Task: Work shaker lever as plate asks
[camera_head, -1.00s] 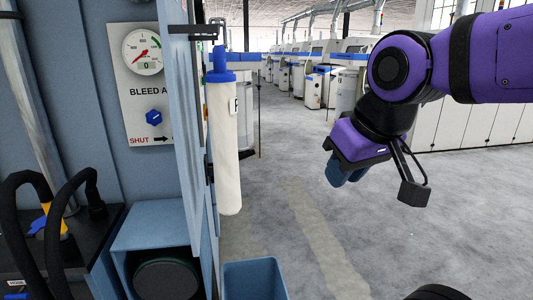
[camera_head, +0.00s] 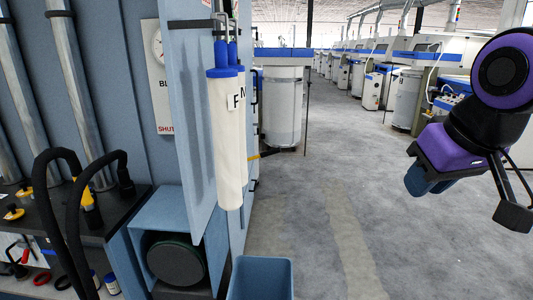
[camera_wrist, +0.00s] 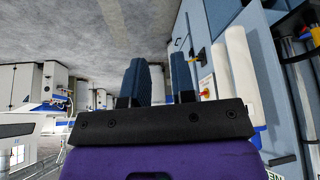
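No shaker lever can be clearly made out in these views. A white plate (camera_head: 160,75) with a gauge and red "SHUT" lettering is on the blue cabinet at the left in the head view. My gripper (camera_head: 430,180) hangs over open floor at the right, well apart from the cabinet. In the wrist view its blue fingers (camera_wrist: 157,80) stand apart with nothing seen held between them. A small red-and-yellow fitting (camera_wrist: 207,88) shows on a blue panel there; I cannot tell whether it is a lever.
White filter sleeves (camera_head: 225,130) with blue tops hang from a bracket beside the cabinet door. A blue bin (camera_head: 262,278) stands below them. Black hoses (camera_head: 50,205) loop over a bench at the left. Grey floor (camera_head: 330,215) is clear ahead, with machines behind.

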